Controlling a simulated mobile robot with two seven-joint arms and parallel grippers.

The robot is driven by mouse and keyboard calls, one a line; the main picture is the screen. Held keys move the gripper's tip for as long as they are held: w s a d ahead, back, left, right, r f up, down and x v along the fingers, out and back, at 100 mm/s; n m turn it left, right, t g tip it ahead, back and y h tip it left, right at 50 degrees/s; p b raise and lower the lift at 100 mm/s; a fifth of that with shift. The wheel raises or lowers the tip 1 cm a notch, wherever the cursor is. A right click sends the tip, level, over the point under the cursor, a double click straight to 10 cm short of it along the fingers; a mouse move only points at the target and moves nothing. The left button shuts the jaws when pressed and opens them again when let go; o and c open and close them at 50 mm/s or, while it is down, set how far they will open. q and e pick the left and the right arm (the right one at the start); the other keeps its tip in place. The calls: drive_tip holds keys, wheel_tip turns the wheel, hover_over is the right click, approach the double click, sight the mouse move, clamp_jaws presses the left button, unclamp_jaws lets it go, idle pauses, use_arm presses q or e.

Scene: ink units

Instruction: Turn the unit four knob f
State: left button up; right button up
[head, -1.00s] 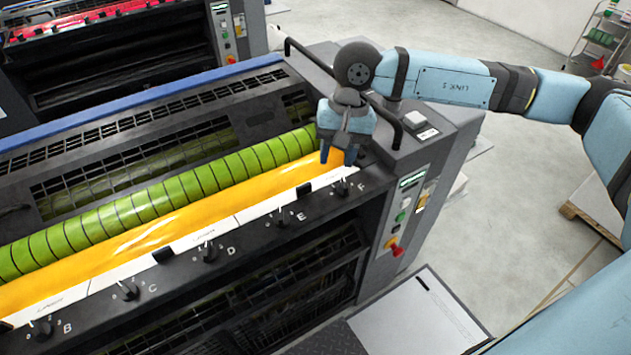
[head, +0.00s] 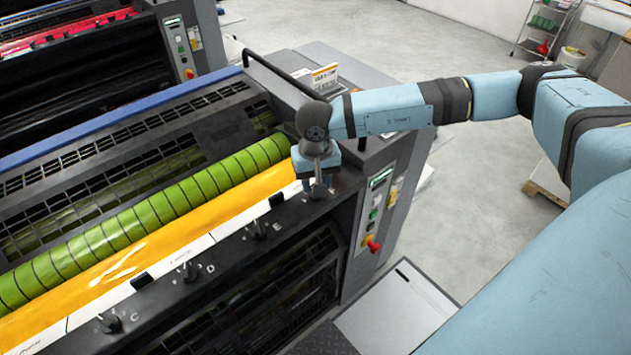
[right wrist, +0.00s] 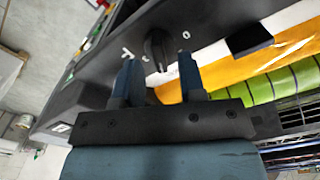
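The knob row runs along the dark front rail of the printing unit (head: 225,262). Knob E (head: 259,231), knob D (head: 190,273) and knob C (head: 111,324) show in the head view. My right gripper (head: 318,183) is over knob F (head: 318,193) at the rail's right end and largely covers it. In the right wrist view the two blue fingers (right wrist: 158,72) are apart, with a dark knob (right wrist: 157,46) just beyond the gap between their tips. I cannot tell whether they touch it. White marks flank the knob. My left gripper is out of view.
A button panel (head: 377,205) with a red knob (head: 373,244) is on the unit's end, right of my right gripper. A black handrail (head: 285,72) stands behind.

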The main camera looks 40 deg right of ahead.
drive_tip(key=shift+f, duration=0.7)
clamp_jaws()
